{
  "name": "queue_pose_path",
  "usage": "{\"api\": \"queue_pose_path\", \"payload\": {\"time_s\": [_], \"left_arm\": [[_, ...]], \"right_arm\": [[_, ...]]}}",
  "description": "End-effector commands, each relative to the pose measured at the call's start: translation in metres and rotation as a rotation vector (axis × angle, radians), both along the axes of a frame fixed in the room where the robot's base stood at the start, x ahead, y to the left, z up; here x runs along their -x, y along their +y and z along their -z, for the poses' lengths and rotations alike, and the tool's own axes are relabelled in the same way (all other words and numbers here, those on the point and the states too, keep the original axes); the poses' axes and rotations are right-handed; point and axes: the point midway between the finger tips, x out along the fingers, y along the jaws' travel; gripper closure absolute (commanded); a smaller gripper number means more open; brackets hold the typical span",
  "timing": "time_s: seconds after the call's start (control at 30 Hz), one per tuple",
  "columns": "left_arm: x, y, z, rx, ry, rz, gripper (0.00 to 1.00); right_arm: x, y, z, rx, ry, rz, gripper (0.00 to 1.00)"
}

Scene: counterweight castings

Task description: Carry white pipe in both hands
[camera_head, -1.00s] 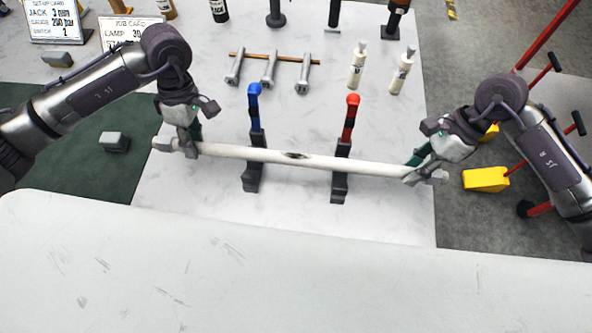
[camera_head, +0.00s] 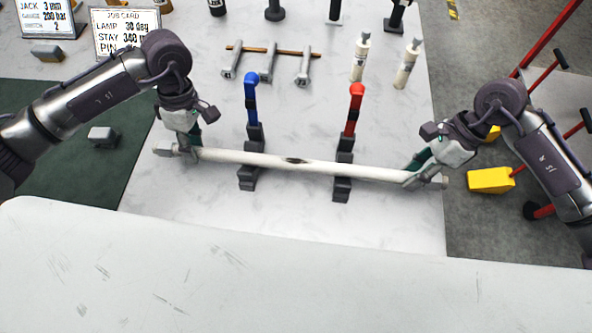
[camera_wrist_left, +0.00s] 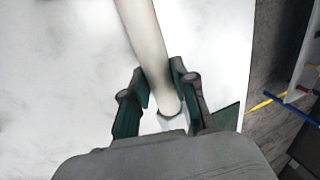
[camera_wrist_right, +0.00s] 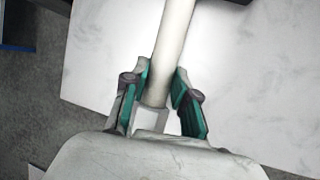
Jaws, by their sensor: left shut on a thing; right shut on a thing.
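The white pipe (camera_head: 250,159) runs almost level across the head view, with a dark mark near its middle and a grey piece at each end. My left gripper (camera_head: 186,150) is shut on it near its left end. My right gripper (camera_head: 418,176) is shut on it near its right end. The left wrist view shows the pipe (camera_wrist_left: 150,50) between the green-padded fingers (camera_wrist_left: 160,108). The right wrist view shows the pipe (camera_wrist_right: 172,45) between the fingers (camera_wrist_right: 160,100). The pipe passes in front of two dark stands, one with a blue top (camera_head: 251,88), one with a red top (camera_head: 356,95).
Three grey bolts (camera_head: 267,66) lie by a brown strip behind the pipe. Two white bottles (camera_head: 406,66) stand at the back right. A grey block (camera_head: 102,135) sits on the green mat (camera_head: 75,170). A yellow block (camera_head: 490,180) lies beyond the table's right edge.

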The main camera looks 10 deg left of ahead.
Motion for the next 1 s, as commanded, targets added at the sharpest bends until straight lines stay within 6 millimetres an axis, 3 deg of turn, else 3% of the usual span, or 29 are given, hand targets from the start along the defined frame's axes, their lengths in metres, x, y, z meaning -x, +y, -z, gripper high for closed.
{"api": "queue_pose_path", "payload": {"time_s": [0.17,0.2,0.33,0.73,1.0], "left_arm": [[0.000,0.000,0.015,0.000,-0.001,0.000,1.00],[0.000,0.000,0.012,0.000,-0.001,0.000,0.68],[0.000,0.000,0.011,0.000,0.000,0.000,0.48],[-0.003,0.000,0.003,0.001,-0.004,0.000,0.48],[-0.017,-0.001,-0.048,0.002,-0.007,0.000,0.48]], "right_arm": [[0.000,0.000,0.015,-0.001,-0.001,0.000,1.00],[0.000,0.000,0.012,0.000,-0.001,0.000,0.67],[0.000,0.000,0.011,0.000,0.000,0.000,0.47],[0.000,0.000,0.011,0.000,0.000,0.000,0.47],[0.000,0.000,0.011,0.000,0.000,0.000,0.47]]}}
